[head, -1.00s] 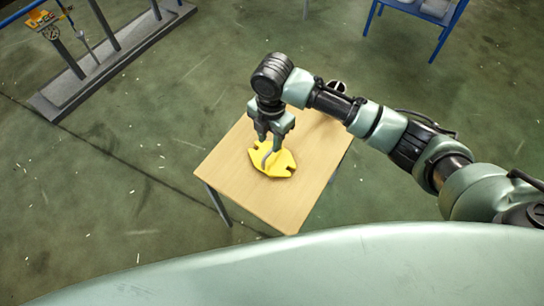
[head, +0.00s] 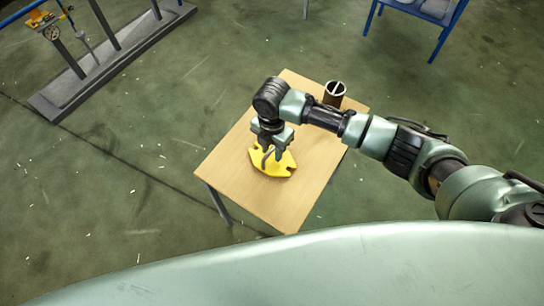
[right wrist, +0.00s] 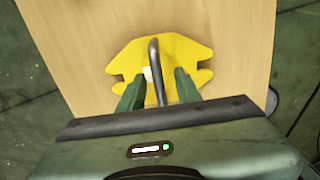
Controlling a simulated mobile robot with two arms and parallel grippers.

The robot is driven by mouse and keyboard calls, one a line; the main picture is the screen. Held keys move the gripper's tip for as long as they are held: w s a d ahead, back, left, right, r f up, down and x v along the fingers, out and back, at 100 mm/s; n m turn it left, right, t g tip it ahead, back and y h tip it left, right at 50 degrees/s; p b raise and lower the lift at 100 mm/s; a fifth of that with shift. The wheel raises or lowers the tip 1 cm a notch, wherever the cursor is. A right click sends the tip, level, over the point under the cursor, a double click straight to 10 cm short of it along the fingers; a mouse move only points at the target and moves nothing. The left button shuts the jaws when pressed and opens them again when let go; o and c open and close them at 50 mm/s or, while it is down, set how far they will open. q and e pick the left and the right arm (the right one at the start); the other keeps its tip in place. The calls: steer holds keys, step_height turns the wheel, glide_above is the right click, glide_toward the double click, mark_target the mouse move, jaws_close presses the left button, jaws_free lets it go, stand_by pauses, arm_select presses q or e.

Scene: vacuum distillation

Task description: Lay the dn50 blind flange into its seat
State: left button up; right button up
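A yellow notched plate (head: 272,165), which I take to be the blind flange, lies flat on the small wooden table. In the right wrist view the yellow plate (right wrist: 176,50) has a grey curved handle (right wrist: 155,62) over its middle and a small white mark beside it. My right gripper (head: 271,163) is above the plate, pointing down. Its two fingers (right wrist: 158,92) stand apart, one on each side of the handle, with gaps visible. The left gripper is not in view. I cannot identify the flange's seat for certain.
A dark, open-topped cylinder (head: 334,94) stands at the table's back right. The wooden table (head: 235,190) is otherwise bare. A grey metal frame (head: 115,65) stands at far left, and a blue-legged rack (head: 425,20) at top right.

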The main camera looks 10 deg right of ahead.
jaws_close()
stand_by(1.2)
steer(key=shift+w+r, duration=0.15)
